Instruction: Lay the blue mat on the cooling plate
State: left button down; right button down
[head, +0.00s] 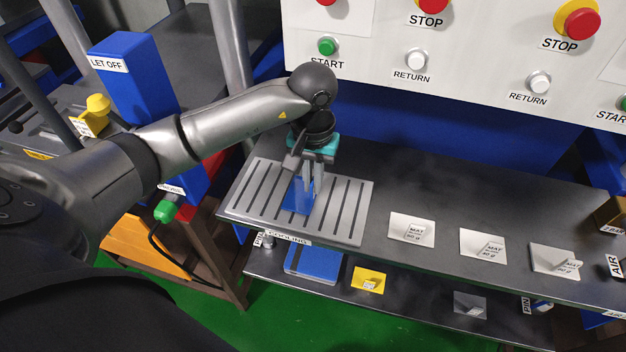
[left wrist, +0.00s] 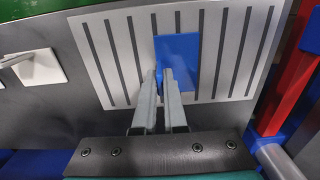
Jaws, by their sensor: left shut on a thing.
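The cooling plate (head: 350,210) is a light grey slotted plate at the left end of the dark upper shelf, with a COOLING label at its front edge. It also shows in the left wrist view (left wrist: 115,60). My left gripper (head: 312,190) points down over the plate's middle and is shut on the blue mat (head: 296,196). In the left wrist view the fingers (left wrist: 163,80) meet at the left edge of the blue mat (left wrist: 180,50). The fingers hide part of the mat. I cannot tell whether it touches the plate. My right gripper is not in view.
Several pale mats with tags, such as one (head: 411,229), lie right of the plate. A blue stack (head: 313,263) and a yellow mat (head: 368,279) lie on the lower shelf. A button panel (head: 460,60) stands behind. A blue LET OFF box (head: 135,80) stands left.

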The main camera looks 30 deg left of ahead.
pick_arm(q)
jog(key=c, duration=1.4)
grip_release()
jog(key=shift+f, duration=0.15)
jog(key=shift+c, duration=0.2)
jog(key=o, duration=0.5)
jog(key=shift+c, duration=0.2)
jog(key=shift+r, duration=0.2)
jog(key=shift+r, duration=0.35)
notch_tip(320, 180, up, 11)
jog(key=p, duration=0.1)
jog(key=shift+r, duration=0.2)
